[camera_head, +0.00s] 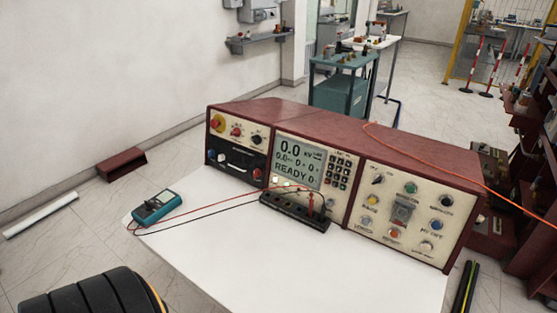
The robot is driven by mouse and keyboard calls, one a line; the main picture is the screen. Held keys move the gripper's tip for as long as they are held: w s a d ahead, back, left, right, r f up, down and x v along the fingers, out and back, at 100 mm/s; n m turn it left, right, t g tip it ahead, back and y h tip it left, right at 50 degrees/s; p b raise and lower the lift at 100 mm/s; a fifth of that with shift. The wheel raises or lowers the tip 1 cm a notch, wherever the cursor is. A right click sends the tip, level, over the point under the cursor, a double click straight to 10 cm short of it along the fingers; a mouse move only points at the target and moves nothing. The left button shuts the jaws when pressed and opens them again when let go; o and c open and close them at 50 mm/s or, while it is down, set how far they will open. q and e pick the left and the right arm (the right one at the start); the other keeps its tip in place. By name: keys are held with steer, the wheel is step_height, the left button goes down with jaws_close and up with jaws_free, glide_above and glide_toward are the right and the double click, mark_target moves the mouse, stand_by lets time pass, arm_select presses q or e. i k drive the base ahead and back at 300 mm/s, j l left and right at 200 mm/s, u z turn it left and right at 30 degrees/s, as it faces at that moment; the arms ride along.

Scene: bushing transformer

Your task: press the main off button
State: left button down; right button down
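A control console (330,180) with a dark red housing stands on the white table (250,280). Its right panel (400,210) carries several round buttons: green (411,187), yellow (372,200), blue (436,224) and orange-red (393,234) among them. The labels are too small to tell surely which is the main off button. The left panel has a red knob on a yellow ring (217,123). The screen (299,163) shows 0.0 and READY. Neither gripper is in view.
A teal meter (158,207) lies on the table's left side, with red and black leads running to a black terminal block (295,211) before the console. An orange cable (430,153) crosses the console's top right. A black ribbed object (85,296) fills the lower left corner. The front tabletop is clear.

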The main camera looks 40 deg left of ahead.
mark_target(446, 202)
steer(key=i+u, duration=0.2)
steer(key=u, duration=0.3)
steer(key=i+l+u, duration=0.2)
steer(key=u, duration=0.3)
